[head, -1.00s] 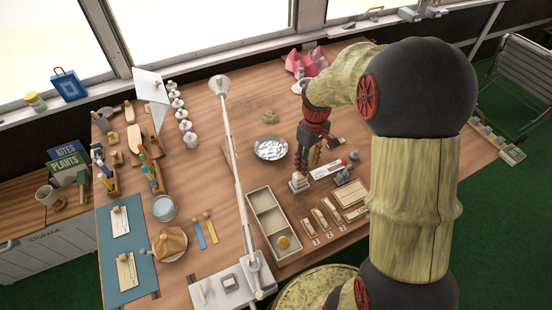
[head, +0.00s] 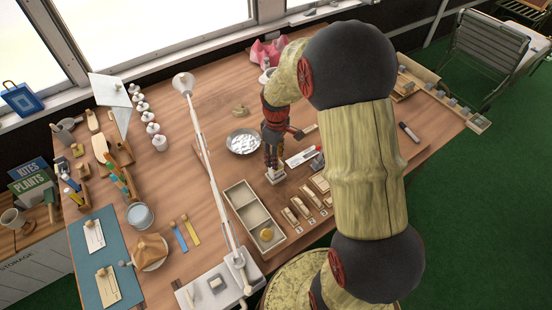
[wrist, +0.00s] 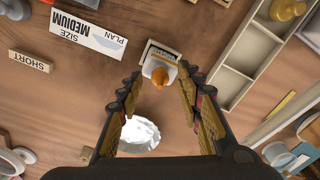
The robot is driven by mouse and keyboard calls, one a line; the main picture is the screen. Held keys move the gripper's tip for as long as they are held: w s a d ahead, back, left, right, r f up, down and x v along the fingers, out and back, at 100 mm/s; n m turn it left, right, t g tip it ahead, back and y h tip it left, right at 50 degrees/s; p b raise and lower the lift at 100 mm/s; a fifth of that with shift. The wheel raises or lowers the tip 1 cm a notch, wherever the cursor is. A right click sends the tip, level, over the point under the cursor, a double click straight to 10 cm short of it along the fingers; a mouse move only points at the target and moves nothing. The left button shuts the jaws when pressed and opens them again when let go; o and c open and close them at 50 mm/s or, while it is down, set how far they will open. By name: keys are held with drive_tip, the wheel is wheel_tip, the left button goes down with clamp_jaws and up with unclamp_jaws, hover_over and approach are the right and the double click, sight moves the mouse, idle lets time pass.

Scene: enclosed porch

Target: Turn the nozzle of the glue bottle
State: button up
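The glue bottle (wrist: 158,66) shows in the wrist view as a white body with an orange nozzle (wrist: 160,77), seen from above in a small labelled holder (wrist: 162,52). My gripper (wrist: 160,84) is open, with one finger on each side of the nozzle. Gaps show between both fingers and the nozzle. In the head view my gripper (head: 272,160) points down just above the white holder (head: 276,177). The nozzle is hidden there behind the fingers.
A bowl of white pieces (head: 243,142) stands left of my gripper. A divided tray (head: 232,194) lies in front, beside small wooden blocks (head: 303,207). A size card (wrist: 88,35) lies nearby. A white lamp arm (head: 212,165) crosses the table left of the bowl.

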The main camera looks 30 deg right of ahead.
drive_tip(key=shift+f, duration=0.25)
drive_tip(key=shift+c, duration=0.6)
drive_tip(key=c, duration=0.8)
clamp_jaws()
